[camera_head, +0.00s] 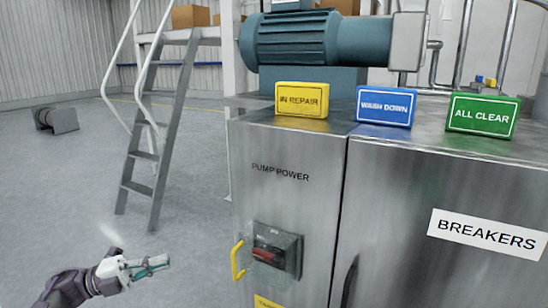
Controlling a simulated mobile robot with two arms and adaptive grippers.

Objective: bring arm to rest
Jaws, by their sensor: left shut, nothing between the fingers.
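My left gripper (150,265) is at the lower left of the head view, at the end of my arm coming in from the left. It is shut and empty, pointing right. It is over the grey floor, left of the metal cabinet (285,210) and apart from it. My right gripper is out of view.
The cabinet has a switch with a red handle (266,256) and a yellow hasp (237,260). A yellow sign (302,99), a blue sign (385,106) and a green sign (482,115) stand on top. A ladder (160,130) stands behind. Floor around my left gripper is clear.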

